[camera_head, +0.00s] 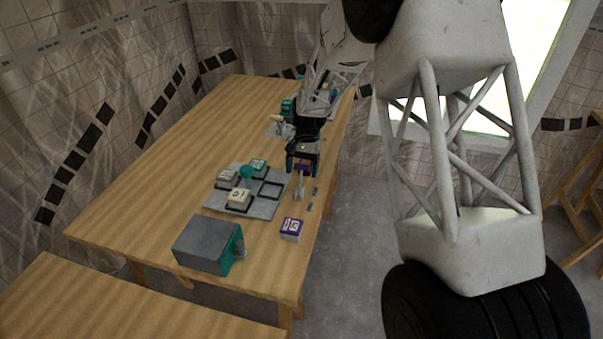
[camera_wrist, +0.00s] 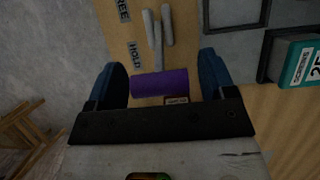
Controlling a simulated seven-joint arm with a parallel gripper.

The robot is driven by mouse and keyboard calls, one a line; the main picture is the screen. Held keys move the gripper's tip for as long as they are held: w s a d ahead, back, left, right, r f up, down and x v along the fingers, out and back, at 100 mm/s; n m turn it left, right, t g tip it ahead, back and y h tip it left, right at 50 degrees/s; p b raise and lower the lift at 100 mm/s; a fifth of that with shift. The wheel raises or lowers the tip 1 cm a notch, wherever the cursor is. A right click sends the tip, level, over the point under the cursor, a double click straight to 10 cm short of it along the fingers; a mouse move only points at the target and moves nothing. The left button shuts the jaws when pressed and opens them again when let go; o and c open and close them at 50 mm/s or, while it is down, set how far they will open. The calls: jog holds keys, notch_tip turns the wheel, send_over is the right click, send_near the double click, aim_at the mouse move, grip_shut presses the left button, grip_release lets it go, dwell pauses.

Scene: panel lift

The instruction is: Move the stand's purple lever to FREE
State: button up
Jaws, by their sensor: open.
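The purple lever (camera_wrist: 160,83) shows in the wrist view as a short purple bar, nearer the HOLD label (camera_wrist: 135,54) than the FREE label (camera_wrist: 123,10). In the head view a little of its purple (camera_head: 303,167) shows below my gripper (camera_head: 302,164). In the wrist view my gripper (camera_wrist: 163,80) is open, with one blue finger on each side of the lever. A gap shows at each end, and the fingers are not closed on it. Grey prongs of the stand (camera_wrist: 157,35) rise beyond the lever; they also show in the head view (camera_head: 299,187).
A grey board (camera_head: 266,207) with square frames and labelled blocks lies left of the stand. A purple-and-white block (camera_head: 291,229) and a grey box (camera_head: 205,243) stand nearer the camera. A teal labelled block (camera_wrist: 298,63) is right of my gripper. The table's right edge is close.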

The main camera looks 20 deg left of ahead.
jog(key=shift+x, duration=0.75)
jog(key=c, duration=1.3)
